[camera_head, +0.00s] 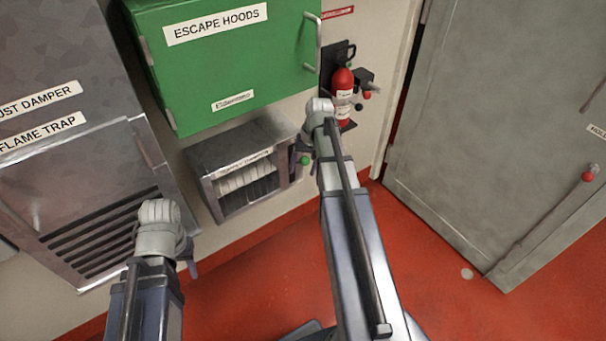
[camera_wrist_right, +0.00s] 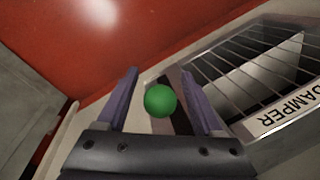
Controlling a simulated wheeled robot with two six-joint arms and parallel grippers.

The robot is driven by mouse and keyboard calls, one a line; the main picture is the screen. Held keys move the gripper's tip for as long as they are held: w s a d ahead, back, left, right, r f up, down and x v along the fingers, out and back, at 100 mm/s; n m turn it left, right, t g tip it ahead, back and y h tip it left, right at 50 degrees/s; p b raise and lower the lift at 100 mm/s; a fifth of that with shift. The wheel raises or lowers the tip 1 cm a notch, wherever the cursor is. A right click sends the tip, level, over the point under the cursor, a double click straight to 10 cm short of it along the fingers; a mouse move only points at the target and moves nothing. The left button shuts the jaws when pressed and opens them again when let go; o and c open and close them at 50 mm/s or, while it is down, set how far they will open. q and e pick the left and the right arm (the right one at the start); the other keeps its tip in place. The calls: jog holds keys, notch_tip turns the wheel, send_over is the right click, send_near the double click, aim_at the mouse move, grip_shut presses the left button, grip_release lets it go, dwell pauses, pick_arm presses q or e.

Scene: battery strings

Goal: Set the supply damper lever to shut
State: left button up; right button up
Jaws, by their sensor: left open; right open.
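The supply damper (camera_head: 206,190) is a metal box with a louvred front, low on the wall under the green cabinet. Its label is partly legible, and "DAMPER" shows in the right wrist view (camera_wrist_right: 290,113). The lever's green ball knob (camera_head: 304,160) is at the box's right side. In the right wrist view the knob (camera_wrist_right: 160,101) appears between the two fingers of my open right gripper (camera_wrist_right: 160,76); contact cannot be told. The lever's arm is mostly hidden. In the head view my right gripper (camera_head: 307,142) is just above the knob. My left gripper (camera_head: 188,262) is open in front of the exhaust damper's grille, apart from it.
A green escape hoods cabinet (camera_head: 225,70) hangs above the box. A red fire extinguisher (camera_head: 342,95) is mounted right of my right gripper. The exhaust damper and flame trap unit (camera_head: 80,185) stands at left. A grey door (camera_head: 490,130) is at right; red floor (camera_head: 430,270) is open.

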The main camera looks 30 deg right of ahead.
jog(key=shift+f, duration=0.1)
grip_shut()
dwell(0.6)
dwell(0.8)
